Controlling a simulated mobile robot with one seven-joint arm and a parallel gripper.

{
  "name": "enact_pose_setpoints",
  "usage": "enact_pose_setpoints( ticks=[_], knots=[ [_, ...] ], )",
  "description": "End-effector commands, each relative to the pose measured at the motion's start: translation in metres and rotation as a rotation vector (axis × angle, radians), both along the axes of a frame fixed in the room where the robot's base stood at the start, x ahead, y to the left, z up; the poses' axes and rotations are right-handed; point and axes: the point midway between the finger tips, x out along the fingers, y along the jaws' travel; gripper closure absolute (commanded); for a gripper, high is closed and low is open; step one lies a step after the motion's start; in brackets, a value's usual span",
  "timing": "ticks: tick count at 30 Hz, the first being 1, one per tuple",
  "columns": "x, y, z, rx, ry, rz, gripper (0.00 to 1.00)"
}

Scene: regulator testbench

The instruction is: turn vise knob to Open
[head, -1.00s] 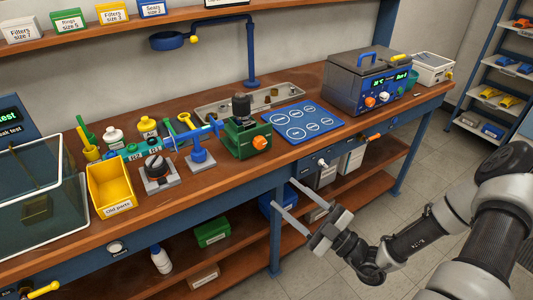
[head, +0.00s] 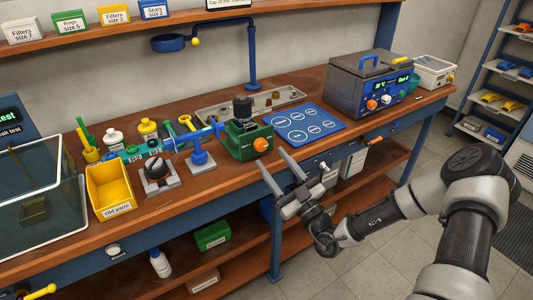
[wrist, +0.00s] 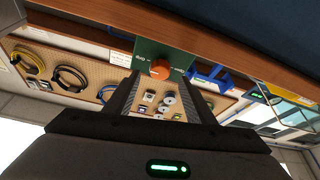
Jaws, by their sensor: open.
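The green vise (head: 244,141) stands at the bench's front edge, with a black part held upright on top of it. Its orange knob (head: 263,145) faces outward from the front. In the wrist view, the green vise body (wrist: 177,55) and the orange knob (wrist: 160,70) show ahead, just beyond the fingertips. My gripper (head: 275,172) is open and empty, in front of the bench edge and below the knob, with both fingers pointing towards the bench. It does not touch the knob in the head view.
A blue mat (head: 303,124) lies right of the vise, and a blue stand (head: 201,148) stands to its left. A yellow bin (head: 110,188) sits further left. The front valve handle (head: 325,168) juts out near my gripper. Floor in front is clear.

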Motion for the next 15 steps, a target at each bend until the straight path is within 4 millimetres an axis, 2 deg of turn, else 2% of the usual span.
enact_pose_setpoints(
  ticks=[6,15],
  knots=[
    [0.023,0.018,0.012,-0.001,-0.002,0.002,0.51],
    [0.03,0.024,0.016,0.0,0.0,-0.001,0.51]
  ],
)
